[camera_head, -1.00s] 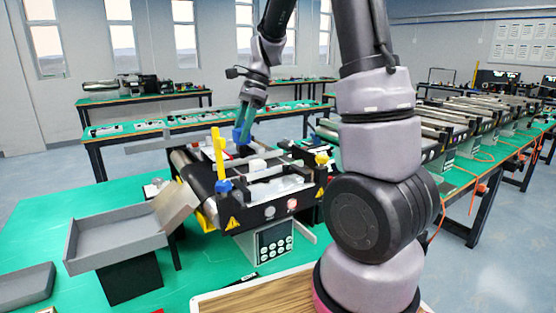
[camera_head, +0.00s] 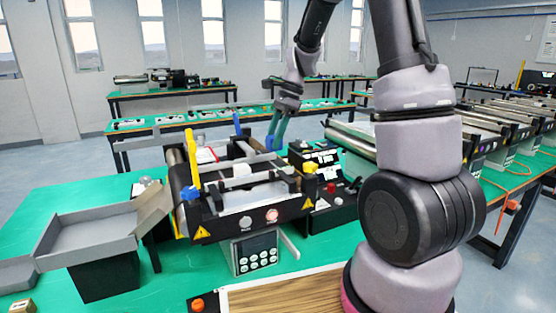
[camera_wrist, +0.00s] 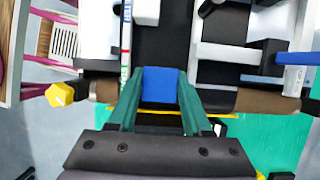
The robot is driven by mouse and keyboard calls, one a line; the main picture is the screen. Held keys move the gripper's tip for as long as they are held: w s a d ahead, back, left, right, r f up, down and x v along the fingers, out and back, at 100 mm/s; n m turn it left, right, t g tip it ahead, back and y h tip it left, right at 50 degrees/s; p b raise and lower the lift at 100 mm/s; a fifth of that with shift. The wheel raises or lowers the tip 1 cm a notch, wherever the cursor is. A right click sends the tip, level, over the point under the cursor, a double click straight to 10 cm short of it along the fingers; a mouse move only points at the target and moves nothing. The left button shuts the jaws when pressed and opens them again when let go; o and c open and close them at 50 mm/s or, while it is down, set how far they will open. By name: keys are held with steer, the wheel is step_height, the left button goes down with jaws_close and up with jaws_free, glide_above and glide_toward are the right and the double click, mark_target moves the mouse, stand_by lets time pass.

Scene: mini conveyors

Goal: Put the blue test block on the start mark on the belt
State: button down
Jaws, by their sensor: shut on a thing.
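My gripper (camera_head: 275,138) has green fingers and is shut on the blue test block (camera_wrist: 160,85), which shows between the fingertips in the wrist view. In the head view, the block (camera_head: 269,144) is small and partly hidden at the far right end of the mini conveyor (camera_head: 228,222). In the wrist view, the fingers (camera_wrist: 160,100) are over the end of the dark belt (camera_wrist: 165,45). I cannot tell whether the block touches the belt. I cannot make out the start mark clearly.
A white block (camera_wrist: 146,12) is on or over the belt ahead of the fingers. A grey tray (camera_head: 90,232) stands left. A black control box (camera_head: 325,208) stands right.

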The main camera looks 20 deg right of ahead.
steer(key=shift+f, duration=2.95)
steer(key=shift+f, duration=0.1)
steer(key=shift+c, duration=1.7)
jaws_free()
steer(key=s+v, duration=0.1)
steer(key=v, duration=1)
steer(key=s+r+n+t+h, duration=0.1)
steer(key=s+r+n+t, duration=0.3)
steer(key=s, duration=0.6)
steer(key=s+d+r+n+t+h, duration=0.1)
steer(key=s+r+n+t, duration=0.3)
steer(key=s+r+n, duration=0.3)
steer(key=s+r, duration=0.2)
steer(key=s, duration=0.2)
steer(key=shift+d+n, duration=0.35)
steer(key=shift+n, duration=0.05)
